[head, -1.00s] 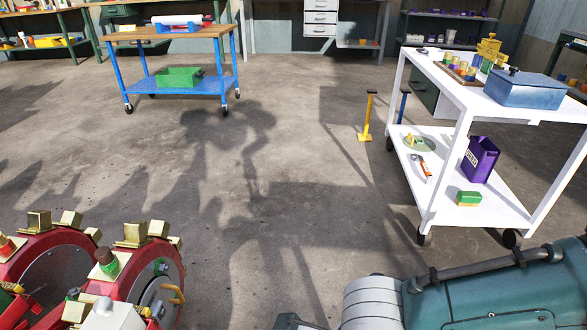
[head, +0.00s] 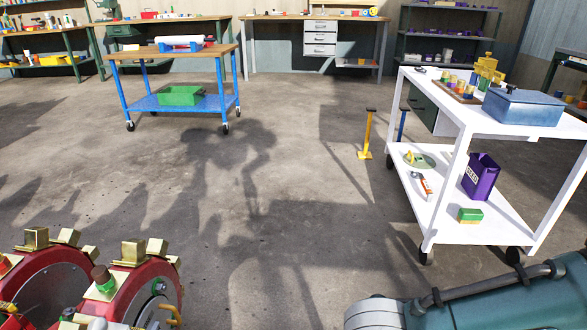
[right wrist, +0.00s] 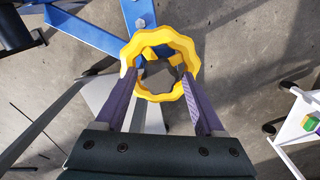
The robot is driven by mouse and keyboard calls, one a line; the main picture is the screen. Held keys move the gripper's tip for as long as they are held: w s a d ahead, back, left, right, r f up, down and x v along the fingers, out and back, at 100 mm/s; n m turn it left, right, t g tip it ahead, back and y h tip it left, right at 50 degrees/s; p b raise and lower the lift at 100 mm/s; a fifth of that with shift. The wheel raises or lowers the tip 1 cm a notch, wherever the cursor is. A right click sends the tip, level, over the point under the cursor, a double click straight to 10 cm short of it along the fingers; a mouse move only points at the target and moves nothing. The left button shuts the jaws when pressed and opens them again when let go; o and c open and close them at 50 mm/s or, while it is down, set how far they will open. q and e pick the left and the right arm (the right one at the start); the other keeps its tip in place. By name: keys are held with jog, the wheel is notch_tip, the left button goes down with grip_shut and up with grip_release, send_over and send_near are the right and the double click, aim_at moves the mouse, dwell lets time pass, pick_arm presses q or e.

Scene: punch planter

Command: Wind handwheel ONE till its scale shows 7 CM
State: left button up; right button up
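A yellow handwheel (right wrist: 187,51) with a scalloped rim shows in the right wrist view, over a blue frame and a grey part. I cannot read whether it is number one. My right gripper (right wrist: 159,73) is at the wheel, its two purple fingers spread wide apart, with their tips over the left and right sides of the rim. I cannot tell whether they touch or grip it. No scale or reading is visible. My left gripper is not in view. The head view shows neither gripper nor the handwheel.
Red wheels (head: 148,281) with brass blocks stand at lower left. A white cart (head: 462,232) with a blue box (head: 523,107) and a purple bin (head: 481,177) stands at right. A blue cart (head: 150,103) and a yellow post (head: 367,133) stand farther back. The middle floor is clear.

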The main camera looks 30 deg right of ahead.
jog(key=shift+o, duration=0.7)
jog(key=shift+r, duration=0.1)
notch_tip(320, 180, up, 8)
jog(key=p, duration=0.4)
jog(key=shift+r+p, duration=0.25)
jog(key=shift+p, duration=0.1)
jog(key=shift+r, duration=0.65)
